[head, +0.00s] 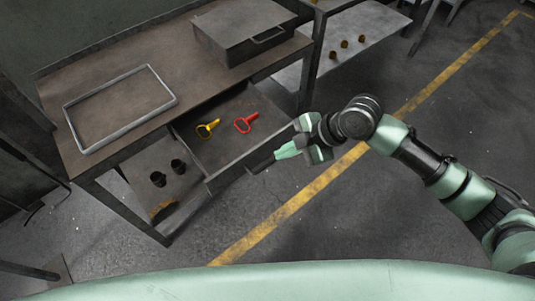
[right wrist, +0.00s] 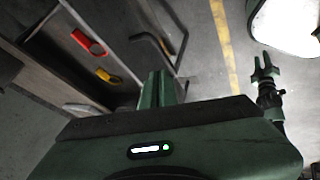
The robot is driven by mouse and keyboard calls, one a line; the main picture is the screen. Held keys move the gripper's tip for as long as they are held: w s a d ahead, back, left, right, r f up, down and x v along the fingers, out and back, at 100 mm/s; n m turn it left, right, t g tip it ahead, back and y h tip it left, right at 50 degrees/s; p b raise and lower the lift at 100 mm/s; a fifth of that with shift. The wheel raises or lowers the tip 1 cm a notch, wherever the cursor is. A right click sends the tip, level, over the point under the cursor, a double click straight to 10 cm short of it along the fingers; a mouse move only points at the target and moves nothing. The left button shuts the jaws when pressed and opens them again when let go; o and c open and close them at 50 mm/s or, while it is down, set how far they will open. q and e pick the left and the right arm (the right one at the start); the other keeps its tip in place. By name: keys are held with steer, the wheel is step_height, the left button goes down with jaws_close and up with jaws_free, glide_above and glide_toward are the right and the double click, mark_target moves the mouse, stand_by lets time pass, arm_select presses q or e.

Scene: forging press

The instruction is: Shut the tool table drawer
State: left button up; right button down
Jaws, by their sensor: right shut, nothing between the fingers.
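The tool table (head: 110,85) stands at the left in the head view, with its drawer (head: 222,160) pulled out. A yellow-handled tool (head: 207,128) and a red-handled tool (head: 245,123) lie in the drawer; both handles show in the right wrist view. My right gripper (head: 279,154) is shut and empty, just outside the drawer front near its dark handle (right wrist: 154,44). I cannot tell whether it touches the handle. My left gripper (right wrist: 264,66) shows small at the right of the right wrist view, fingers apart, away from the drawer; it is outside the head view.
A grey metal box (head: 235,35) and a rectangular metal frame (head: 120,108) sit on the tabletop. Dark cups (head: 158,179) stand on the lower shelf. Another table (head: 355,35) with small brass-coloured pieces stands behind. The floor right of the drawer, with its yellow line (head: 290,205), is clear.

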steer(key=w+d+r+n, duration=0.1)
steer(key=d+r+n, duration=0.1)
glide_toward(256, 162)
steer(key=p+x, duration=0.1)
steer(key=x, duration=0.3)
steer(key=shift+a+f, duration=0.15)
steer(key=shift+f, duration=0.05)
arm_select(q)
steer(key=shift+r, duration=0.45)
arm_select(e)
steer(key=shift+w, duration=0.1)
